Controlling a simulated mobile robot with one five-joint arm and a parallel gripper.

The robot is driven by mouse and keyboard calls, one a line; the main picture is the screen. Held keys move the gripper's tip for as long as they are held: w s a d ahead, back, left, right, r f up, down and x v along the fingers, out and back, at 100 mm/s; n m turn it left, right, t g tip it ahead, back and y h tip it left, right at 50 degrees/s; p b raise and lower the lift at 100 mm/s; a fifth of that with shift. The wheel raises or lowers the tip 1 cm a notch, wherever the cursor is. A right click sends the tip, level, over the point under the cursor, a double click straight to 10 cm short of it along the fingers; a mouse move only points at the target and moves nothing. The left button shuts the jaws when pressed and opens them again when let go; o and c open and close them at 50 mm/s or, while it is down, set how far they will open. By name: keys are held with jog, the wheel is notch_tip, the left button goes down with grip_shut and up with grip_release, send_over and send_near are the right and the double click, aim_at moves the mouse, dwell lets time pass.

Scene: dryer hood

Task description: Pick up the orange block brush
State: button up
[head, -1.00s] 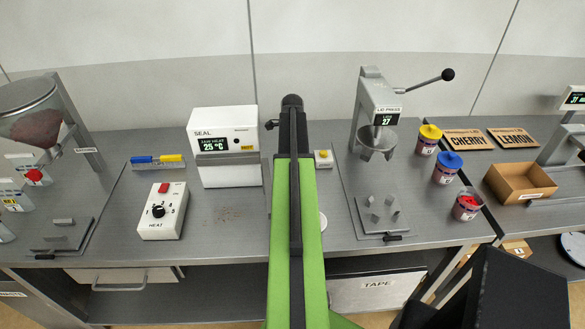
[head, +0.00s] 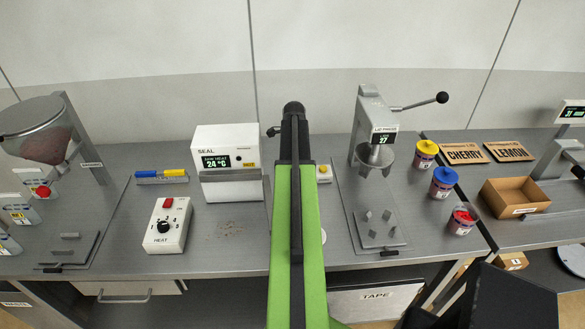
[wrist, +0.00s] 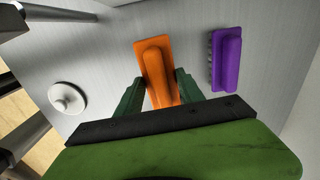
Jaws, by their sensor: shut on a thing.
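The orange block brush (wrist: 158,68) shows in the wrist view, between the two dark green fingers of my gripper (wrist: 160,90). The fingers are shut on its sides. Its lower end is hidden behind my gripper's body. In the head view my green arm reaches straight ahead, and neither the brush nor my gripper's fingers can be made out there.
A purple block brush (wrist: 227,58) lies to the right of the orange one, and a white round knob (wrist: 67,98) is at left. The seal box (head: 228,163), heat box (head: 167,225) and lid press (head: 375,130) flank my arm.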

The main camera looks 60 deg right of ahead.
jog(key=s+a+r+p, duration=0.3)
jog(key=s+r+p, duration=0.2)
jog(key=s, duration=0.5)
jog(key=shift+s+r, duration=0.25)
jog(key=shift+r, duration=0.4)
